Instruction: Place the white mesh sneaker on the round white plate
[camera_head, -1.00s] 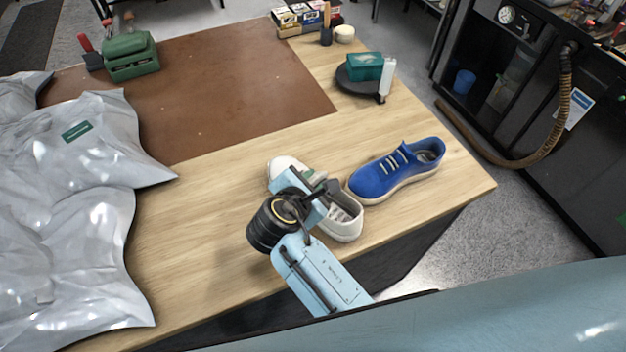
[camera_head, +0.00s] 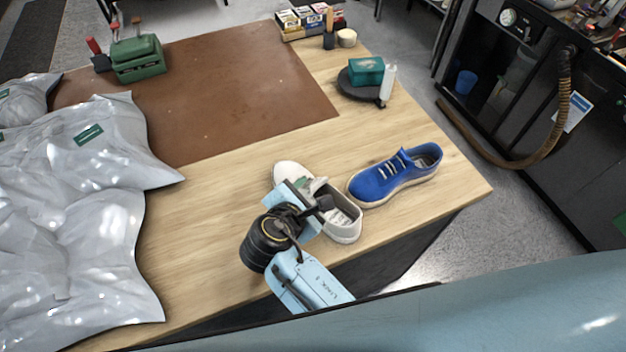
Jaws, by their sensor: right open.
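The white mesh sneaker (camera_head: 345,220) lies on the wooden table near its front edge, toe pointing up-left and heel toward the lower right. My right gripper (camera_head: 312,200) is open over the sneaker's left side and hides part of its middle. I cannot tell whether the fingers touch it. A blue sneaker (camera_head: 395,176) stands just right of it. I see no round white plate; a dark round disc (camera_head: 352,88) at the back right bears a green box (camera_head: 366,70). My left gripper is not in view.
Silvery plastic bags (camera_head: 75,230) cover the table's left side. A brown mat (camera_head: 215,90) lies behind, with a green tool (camera_head: 138,58) at its far left. A white bottle (camera_head: 387,85) stands by the disc. Wood between bags and sneakers is bare.

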